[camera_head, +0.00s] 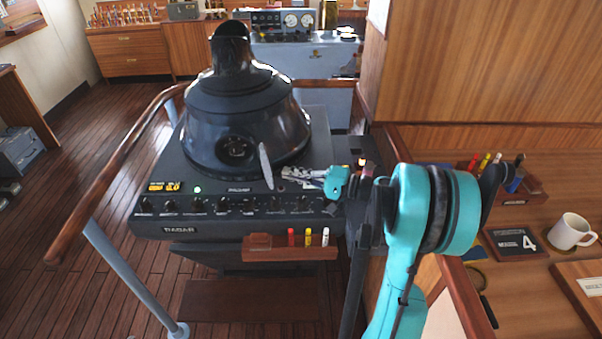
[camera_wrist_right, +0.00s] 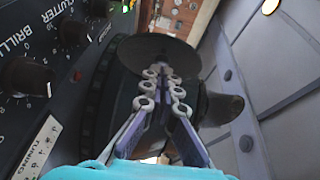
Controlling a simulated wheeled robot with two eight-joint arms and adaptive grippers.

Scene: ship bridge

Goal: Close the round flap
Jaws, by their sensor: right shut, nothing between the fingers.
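The round flap (camera_head: 266,166) stands open, swung out from the front of the dark radar hood (camera_head: 246,110). It shows nearly edge-on as a thin pale disc, to the right of the round opening (camera_head: 237,150). My right gripper (camera_head: 287,173) is shut and empty, just right of the flap, pointing left at it. In the right wrist view the flap is a dark disc (camera_wrist_right: 160,48) in front of the shut fingertips (camera_wrist_right: 162,73). The tips overlap its lower edge there; I cannot tell whether they touch. My left gripper is out of view.
The console panel (camera_head: 235,206) with several knobs lies below the gripper. A wooden pen rack (camera_head: 262,254) hangs on its front. A wooden handrail (camera_head: 110,180) runs on the left. A desk with a white mug (camera_head: 571,232) stands at right.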

